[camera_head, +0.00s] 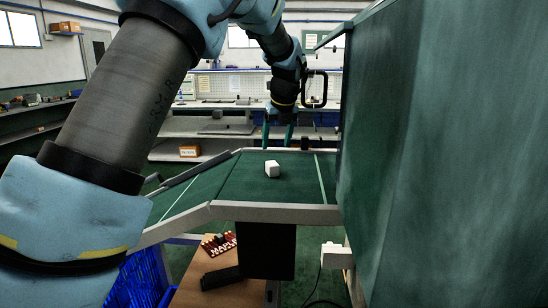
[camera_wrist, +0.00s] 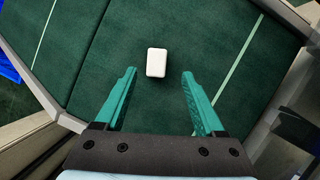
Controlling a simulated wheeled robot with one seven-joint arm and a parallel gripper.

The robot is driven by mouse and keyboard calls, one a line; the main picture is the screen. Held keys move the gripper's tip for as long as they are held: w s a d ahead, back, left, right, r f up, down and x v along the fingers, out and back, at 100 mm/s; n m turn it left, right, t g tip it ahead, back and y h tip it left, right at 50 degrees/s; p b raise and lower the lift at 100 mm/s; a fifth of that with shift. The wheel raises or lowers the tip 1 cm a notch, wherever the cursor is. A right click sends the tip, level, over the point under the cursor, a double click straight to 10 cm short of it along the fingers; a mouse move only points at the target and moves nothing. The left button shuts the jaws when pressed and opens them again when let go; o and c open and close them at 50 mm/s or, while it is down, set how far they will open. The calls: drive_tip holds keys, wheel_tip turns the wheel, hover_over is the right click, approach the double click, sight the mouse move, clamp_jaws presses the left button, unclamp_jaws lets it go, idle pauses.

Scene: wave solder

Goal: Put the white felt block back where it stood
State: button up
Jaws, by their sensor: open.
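The white felt block (camera_head: 272,168) stands on the green surface (camera_head: 240,184) in the head view. It shows in the wrist view (camera_wrist: 156,62) as a small white rounded block, just beyond my fingertips and roughly midway between them. My gripper (camera_wrist: 158,72) has two teal fingers spread wide apart, with nothing between them. In the head view my gripper (camera_head: 279,147) hangs at the far edge of the green surface, behind the block. The block is apart from both fingers.
A tall green panel (camera_head: 440,150) closes off the right side. Pale lines (camera_head: 321,180) cross the green surface, and a grey frame (camera_head: 270,213) edges it. Below are a brown table (camera_head: 198,285) with dark and red items and a blue crate (camera_head: 140,280). The green surface around the block is clear.

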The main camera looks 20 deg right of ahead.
drive_tip(key=shift+v, duration=0.8)
drive_tip(key=a+f+n, duration=0.2)
drive_tip(key=a+n, duration=0.3)
drive_tip(key=a, duration=0.2)
drive_tip(key=a+f+n+g, duration=0.1)
drive_tip(key=a+f+n, duration=0.1)
drive_tip(key=a+n, duration=0.3)
drive_tip(key=s+a+f+n, duration=0.1)
drive_tip(key=a+f+n, duration=0.1)
drive_tip(key=a+n, duration=0.3)
drive_tip(key=shift+a+g, duration=0.3)
drive_tip(key=shift+a, duration=2.05)
drive_tip(key=s+a+f+n, duration=0.3)
drive_tip(key=s+a+n, duration=0.5)
drive_tip(key=a+n, duration=0.1)
drive_tip(key=s+a+f+n+g, duration=0.1)
drive_tip(key=s+a+f+n, duration=0.3)
drive_tip(key=s+a+n, duration=0.4)
drive_tip(key=a+n, duration=0.1)
drive_tip(key=n, duration=0.3)
drive_tip(key=shift+s+a, duration=0.3)
drive_tip(key=shift+a, duration=0.05)
drive_tip(key=shift+f, duration=0.1)
